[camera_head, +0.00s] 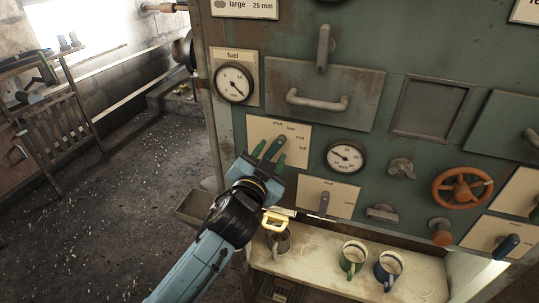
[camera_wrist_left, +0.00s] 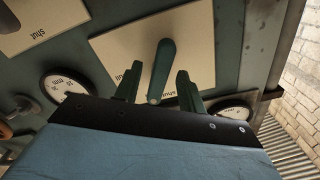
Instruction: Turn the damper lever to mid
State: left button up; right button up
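The damper lever, a dark teal lever (camera_wrist_left: 162,68), is mounted on a cream plate (camera_head: 292,131) marked with shut and several other settings. In the wrist view the plate is upside down. The lever's free end lies near the shut lettering there, but the exact setting it points at is hard to read. My left gripper (camera_head: 268,149) is open in front of this plate. In the wrist view its two green fingers (camera_wrist_left: 157,88) stand on either side of the lever, with gaps visible. In the head view the fingers partly hide the lever. My right gripper is not in view.
A fuel gauge (camera_head: 233,83) and a drawer handle (camera_head: 318,102) sit above. A round gauge (camera_head: 344,157) is to the right, another lever (camera_head: 324,203) below it, and an orange handwheel (camera_head: 462,187) further right. Mugs (camera_head: 353,256) stand on the shelf below. Open floor lies left.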

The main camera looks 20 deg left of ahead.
pick_arm(q)
grip_shut()
jog(key=shift+r+m+p, duration=0.1)
jog(key=shift+m+p, duration=0.75)
jog(key=shift+m, duration=0.25)
jog(key=shift+m+p, duration=0.95)
jog(key=shift+m, duration=0.85)
grip_release()
